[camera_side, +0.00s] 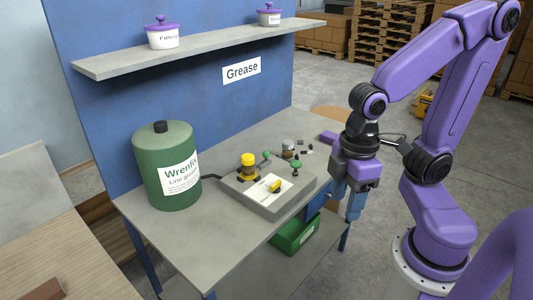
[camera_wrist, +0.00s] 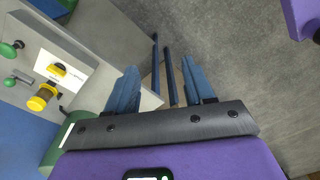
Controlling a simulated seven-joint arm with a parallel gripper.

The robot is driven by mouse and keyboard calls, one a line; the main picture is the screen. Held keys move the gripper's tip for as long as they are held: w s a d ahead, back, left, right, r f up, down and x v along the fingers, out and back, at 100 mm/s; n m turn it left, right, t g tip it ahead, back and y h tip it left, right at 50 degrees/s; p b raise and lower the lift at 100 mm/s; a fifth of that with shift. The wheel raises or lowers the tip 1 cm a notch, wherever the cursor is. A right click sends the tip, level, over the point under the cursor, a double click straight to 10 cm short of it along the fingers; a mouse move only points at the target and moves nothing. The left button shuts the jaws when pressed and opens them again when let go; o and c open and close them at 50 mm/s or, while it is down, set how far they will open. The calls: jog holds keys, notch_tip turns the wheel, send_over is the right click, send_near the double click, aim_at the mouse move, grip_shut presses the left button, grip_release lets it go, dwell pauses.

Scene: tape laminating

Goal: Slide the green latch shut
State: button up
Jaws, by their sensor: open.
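A grey box (camera_side: 262,205) stands on the grey bench and carries two green-topped parts. One is a green knob on a grey bar (camera_side: 266,154) at its back edge, also in the wrist view (camera_wrist: 12,82). The other is a larger green knob (camera_side: 296,164) near the right corner, also in the wrist view (camera_wrist: 8,50). I cannot tell surely which is the latch, or its position. My gripper (camera_side: 347,208) hangs open and empty, pointing down, right of the box and beyond the bench edge. Its blue fingers (camera_wrist: 160,88) are apart over floor in the wrist view.
A yellow-capped fitting (camera_side: 248,166) and a yellow part (camera_side: 274,185) on a white label are on the box. A green canister (camera_side: 165,170) stands left, with a hose to the box. A small metal jar (camera_side: 288,149) stands behind. A green bin (camera_side: 296,236) sits below.

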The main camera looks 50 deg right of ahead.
jog(key=w+d+r+m+y, duration=0.1)
jog(key=w+d+m, duration=0.2)
jog(key=w+m, duration=0.55)
jog(key=w+d+r+m+y, duration=0.1)
jog(key=w+d+m, duration=0.15)
jog(key=w, duration=1.15)
jog(key=w+d+m+t, duration=0.1)
jog(key=w+d+m, duration=0.25)
jog(key=d, duration=0.35)
jog(key=w+d+f+m+t, duration=0.1)
jog(key=w+d+m, duration=0.25)
jog(key=d, duration=0.25)
jog(key=w+d+m+t, duration=0.1)
jog(key=w+d+m, duration=0.1)
jog(key=w+d, duration=0.35)
jog(key=shift+y, duration=0.3)
jog(key=x, duration=0.5)
jog(key=d+x, duration=0.1)
jog(key=x, duration=0.5)
jog(key=s+x, duration=0.1)
jog(key=x, duration=0.4)
jog(key=shift+d+f, duration=0.25)
jog(key=shift+f, duration=0.3)
